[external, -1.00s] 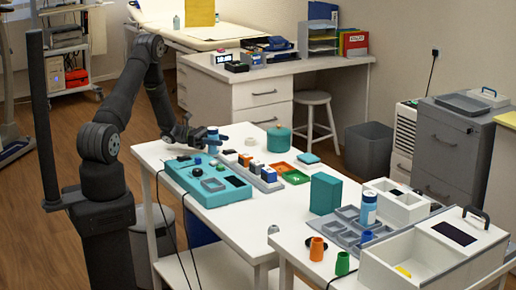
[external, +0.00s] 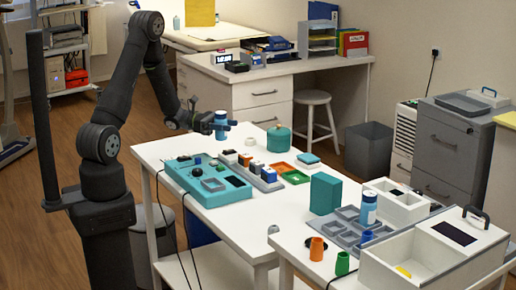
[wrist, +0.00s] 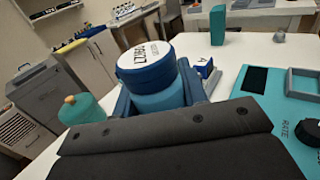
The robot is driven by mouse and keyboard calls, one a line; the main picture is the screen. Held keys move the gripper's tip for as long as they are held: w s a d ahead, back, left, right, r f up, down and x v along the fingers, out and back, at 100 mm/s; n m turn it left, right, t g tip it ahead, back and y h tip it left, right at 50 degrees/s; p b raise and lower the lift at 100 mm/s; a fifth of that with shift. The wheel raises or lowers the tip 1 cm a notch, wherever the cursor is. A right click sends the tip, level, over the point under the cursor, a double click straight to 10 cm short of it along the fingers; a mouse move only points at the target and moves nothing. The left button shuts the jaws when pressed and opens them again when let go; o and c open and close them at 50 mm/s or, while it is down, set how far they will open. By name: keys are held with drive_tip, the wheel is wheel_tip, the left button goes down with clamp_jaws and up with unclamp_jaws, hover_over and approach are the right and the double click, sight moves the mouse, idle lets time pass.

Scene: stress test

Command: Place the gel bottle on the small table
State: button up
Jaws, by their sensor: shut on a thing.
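My gripper (external: 219,125) is shut on a blue bottle (external: 221,117), taken to be the gel bottle, held upright above the far left part of the white table (external: 235,215). In the wrist view the bottle (wrist: 150,72) shows a lettered white top with a blue rim, between the blue fingers of my gripper (wrist: 155,95). A dark part of my gripper hides its lower body. A similar blue bottle with a white label (external: 369,208) stands at the front right. I cannot tell which surface is the small table.
A teal console (external: 205,182), a row of small boxes (external: 250,165), orange and green trays (external: 282,170) and a teal lidded pot (external: 279,138) stand on the white table. A white stool (external: 315,100) and a grey bin (external: 368,148) stand behind it.

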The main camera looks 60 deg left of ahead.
drive_tip(key=w+d+n+t+y, duration=0.5)
drive_tip(key=w+n+t+y, duration=0.1)
drive_tip(key=y, duration=0.3)
drive_tip(key=shift+w+d+r+n+t, duration=0.25)
drive_tip(key=shift+w+n, duration=0.35)
drive_tip(key=shift+w, duration=0.3)
